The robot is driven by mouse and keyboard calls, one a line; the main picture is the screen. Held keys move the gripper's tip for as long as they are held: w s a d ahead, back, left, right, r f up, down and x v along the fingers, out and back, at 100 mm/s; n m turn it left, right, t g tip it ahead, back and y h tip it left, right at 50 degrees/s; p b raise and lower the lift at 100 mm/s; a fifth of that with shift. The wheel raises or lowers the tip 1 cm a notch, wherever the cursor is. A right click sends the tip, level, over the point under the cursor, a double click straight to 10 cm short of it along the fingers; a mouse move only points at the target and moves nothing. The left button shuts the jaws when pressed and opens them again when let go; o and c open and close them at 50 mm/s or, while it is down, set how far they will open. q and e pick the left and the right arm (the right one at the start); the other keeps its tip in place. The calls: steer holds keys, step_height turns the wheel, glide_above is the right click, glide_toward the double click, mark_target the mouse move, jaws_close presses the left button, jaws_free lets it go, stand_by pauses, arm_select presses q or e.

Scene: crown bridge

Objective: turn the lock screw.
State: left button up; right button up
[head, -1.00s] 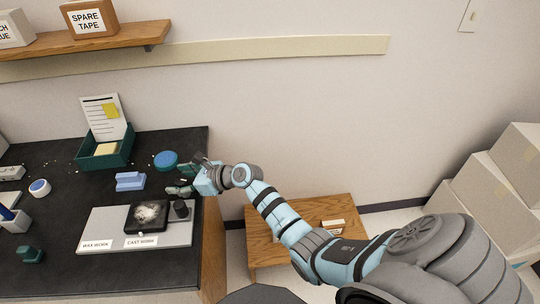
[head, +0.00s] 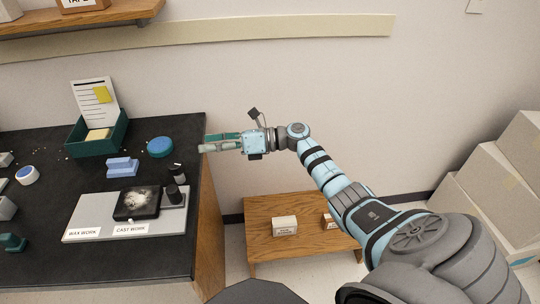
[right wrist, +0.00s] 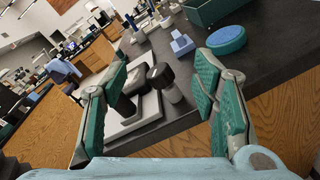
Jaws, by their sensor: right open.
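A grey board (head: 90,218) with WAX WORK and CAST WORK labels lies on the black bench. A black square block (head: 136,214) with a whitish mass on top sits on it. My right gripper (head: 204,143) is open and empty, above the bench's right edge, apart from the knob. My left gripper is out of view.
A blue round tub (head: 160,147), a blue stepped block (head: 122,166) and a green box (head: 112,140) with a propped sheet stand behind the board. A low wooden table (head: 292,255) and stacked cartons (head: 495,180) are to the right. The bench's front is fairly clear.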

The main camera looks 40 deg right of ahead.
arm_select(q)
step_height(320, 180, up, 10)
steer(key=p, duration=0.8)
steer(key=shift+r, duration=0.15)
arm_select(e)
steer(key=s+d+f+m+h, duration=0.2)
steer(key=s+f+m+h, duration=0.2)
steer(key=f+m, duration=0.4)
steer(key=s+d+f+m+t+h, duration=0.1)
steer(key=s+d+f+m+h, duration=0.2)
steer(key=s+f+m+h, duration=0.2)
steer(key=s+d+f+m+h, duration=0.2)
steer(key=s+f+m+h, duration=0.2)
steer(key=f+m, duration=0.7)
steer(key=s+m, duration=0.1)
steer(key=m, duration=0.4)
steer(key=shift+d+f+t+h, duration=0.2)
steer(key=shift+d+t+h, duration=0.1)
steer(key=shift+t+h, duration=0.1)
